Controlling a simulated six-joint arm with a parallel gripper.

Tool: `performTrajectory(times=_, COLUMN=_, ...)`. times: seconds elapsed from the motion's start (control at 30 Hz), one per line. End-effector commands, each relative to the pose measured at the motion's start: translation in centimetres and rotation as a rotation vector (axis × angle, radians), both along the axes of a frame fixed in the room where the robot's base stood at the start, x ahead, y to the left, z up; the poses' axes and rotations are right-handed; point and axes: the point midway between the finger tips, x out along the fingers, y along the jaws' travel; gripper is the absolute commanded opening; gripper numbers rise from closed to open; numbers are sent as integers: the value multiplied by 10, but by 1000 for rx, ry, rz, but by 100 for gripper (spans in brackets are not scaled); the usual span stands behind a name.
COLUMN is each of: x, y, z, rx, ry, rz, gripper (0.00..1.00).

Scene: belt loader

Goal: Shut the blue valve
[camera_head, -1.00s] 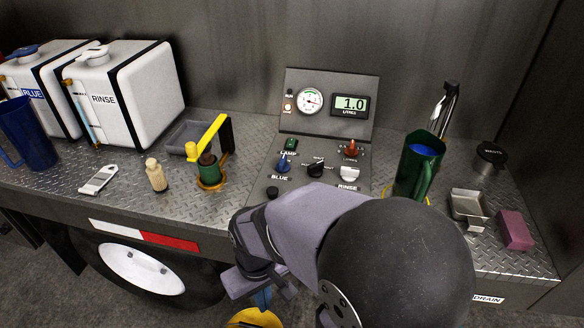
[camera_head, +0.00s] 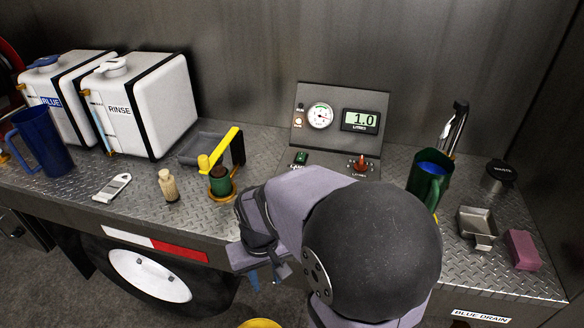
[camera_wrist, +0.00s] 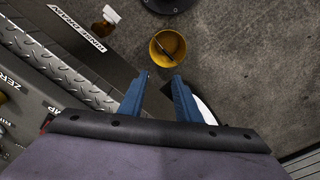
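The control panel with a gauge and a 1.0 litres display (camera_head: 341,120) stands at the back of the deck. The blue knob marked BLUE, seen earlier on the panel's lower face, is now hidden behind my arm in the head view. My gripper (camera_head: 266,276) hangs in front of the deck's front edge, pointing down, with blue fingers. In the wrist view, the fingers (camera_wrist: 159,76) are apart with nothing between them, above the floor. A strip of the panel face (camera_wrist: 22,112) shows at the left of that view; no blue knob can be made out there.
A green jug (camera_head: 427,187) of blue liquid stands right of the panel. A pump with a yellow handle (camera_head: 221,149) stands left. A yellow bucket (camera_wrist: 156,55) is on the floor.

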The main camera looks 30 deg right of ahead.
Motion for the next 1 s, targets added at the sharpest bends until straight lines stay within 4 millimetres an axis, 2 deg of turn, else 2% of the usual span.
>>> performTrajectory(times=0.03, x=23, y=-13, z=20, rx=-12, ry=-23, rz=-53, gripper=30)
performTrajectory(times=0.2, x=92, y=-59, z=61, rx=-49, ry=-109, rz=-240, gripper=30)
performTrajectory(times=0.4, x=152, y=-115, z=98, rx=-86, ry=-200, rz=-428, gripper=30)
performTrajectory(times=0.5, x=175, y=-142, z=114, rx=-100, ry=-241, rz=-511, gripper=30)
performTrajectory(times=0.6, x=191, y=-163, z=125, rx=-112, ry=-276, rz=-574, gripper=30)
performTrajectory(times=0.7, x=200, y=-176, z=131, rx=-119, ry=-296, rz=-613, gripper=30)
performTrajectory(times=1.0, x=205, y=-183, z=130, rx=-123, ry=-305, rz=-631, gripper=30)
